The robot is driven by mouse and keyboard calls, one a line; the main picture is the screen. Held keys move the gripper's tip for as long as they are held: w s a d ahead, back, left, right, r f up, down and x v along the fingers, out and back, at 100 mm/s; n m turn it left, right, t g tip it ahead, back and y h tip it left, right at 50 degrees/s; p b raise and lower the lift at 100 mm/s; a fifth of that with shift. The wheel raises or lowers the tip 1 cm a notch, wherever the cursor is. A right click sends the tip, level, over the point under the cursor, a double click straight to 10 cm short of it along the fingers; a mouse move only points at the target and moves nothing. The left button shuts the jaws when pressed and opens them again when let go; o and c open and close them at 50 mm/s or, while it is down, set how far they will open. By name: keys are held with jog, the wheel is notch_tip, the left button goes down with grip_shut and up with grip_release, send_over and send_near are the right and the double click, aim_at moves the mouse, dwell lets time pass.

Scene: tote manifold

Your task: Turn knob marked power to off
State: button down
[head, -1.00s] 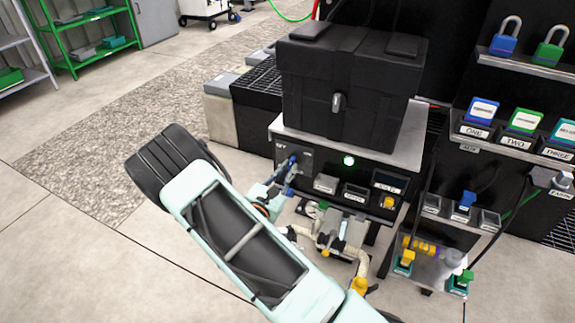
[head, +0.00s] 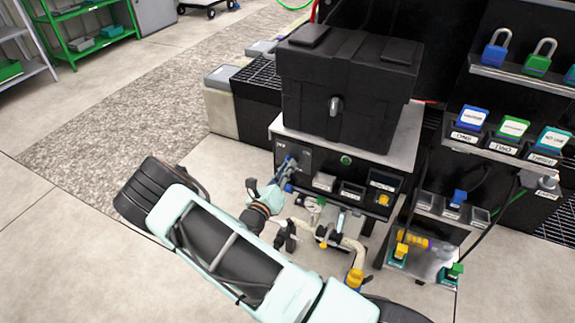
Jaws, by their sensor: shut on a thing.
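The black-fronted panel (head: 337,165) sits under the large black case on the metal stand. My gripper (head: 288,170) reaches the left end of this panel from below and is shut on the knob there. The fingers cover most of the knob, so its pointer and the word marked by it cannot be read.
The black case (head: 345,85) stands directly above the panel. Pale hoses and fittings (head: 335,240) hang below it. Padlocks (head: 495,47) and labelled boxes fill the rack at right. Open floor lies at left.

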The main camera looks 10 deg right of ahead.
jog(key=shift+n, duration=0.5)
jog(key=c, duration=2)
grip_release()
jog(key=v, duration=1.2)
